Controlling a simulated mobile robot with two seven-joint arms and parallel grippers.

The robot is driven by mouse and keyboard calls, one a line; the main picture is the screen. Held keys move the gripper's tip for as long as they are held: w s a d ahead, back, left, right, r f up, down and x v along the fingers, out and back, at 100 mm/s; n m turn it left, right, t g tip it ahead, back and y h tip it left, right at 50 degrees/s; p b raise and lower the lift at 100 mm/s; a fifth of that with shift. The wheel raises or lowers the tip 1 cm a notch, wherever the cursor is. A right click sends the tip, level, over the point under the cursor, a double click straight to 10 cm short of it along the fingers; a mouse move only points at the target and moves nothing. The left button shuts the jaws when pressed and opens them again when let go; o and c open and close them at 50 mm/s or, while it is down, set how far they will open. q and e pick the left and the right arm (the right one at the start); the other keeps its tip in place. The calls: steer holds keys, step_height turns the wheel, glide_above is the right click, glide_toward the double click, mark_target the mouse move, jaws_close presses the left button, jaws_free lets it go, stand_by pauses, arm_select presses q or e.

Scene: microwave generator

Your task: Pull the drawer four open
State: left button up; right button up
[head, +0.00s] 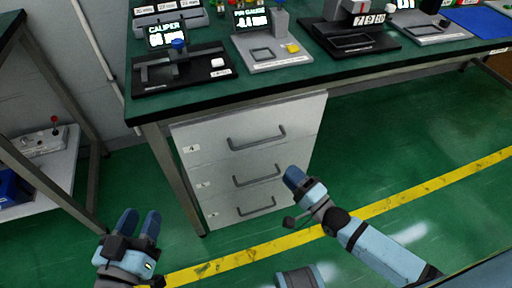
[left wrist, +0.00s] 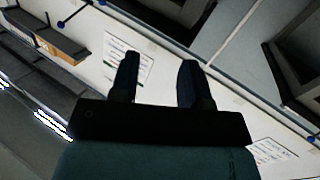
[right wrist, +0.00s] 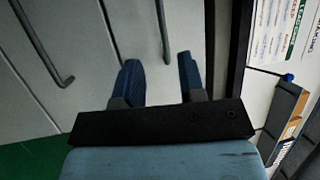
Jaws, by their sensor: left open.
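A white three-drawer cabinet stands under the green bench, all drawers closed. Drawer four (head: 205,142) is the top one, with a "4" label at its left. Its grey bar handle (head: 257,138) is in clear view. My right gripper (head: 293,175) is in front of the cabinet, overlapping its right side in the head view. In the right wrist view its two fingers (right wrist: 158,72) are apart and empty, with drawer fronts and two grey handles beyond them. My left gripper (head: 140,215) is open and empty at lower left, away from the cabinet; its fingers also show in the left wrist view (left wrist: 157,68).
The green bench (head: 305,78) carries measuring stations, including a caliper display (head: 166,34) and a pin gauge display (head: 250,19). A bench leg (head: 178,180) stands left of the cabinet. A shelf rack (head: 40,160) is at left. The green floor before the drawers is free, with a yellow line (head: 390,203).

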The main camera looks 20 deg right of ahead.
mark_target(259, 142)
arm_select(q)
steer(key=r+b, duration=0.1)
steer(key=d+r+t+h, duration=0.1)
steer(key=r, duration=0.1)
steer(key=r+t+b, duration=0.1)
steer(key=shift+s+d+r+h+b, duration=0.2)
steer(key=shift+d+r+h+b, duration=0.1)
steer(key=shift+h+b, duration=0.1)
arm_select(e)
steer(key=x, duration=1.3)
steer(key=shift+w+a+r, duration=0.1)
steer(key=shift+r, duration=0.05)
jaws_close()
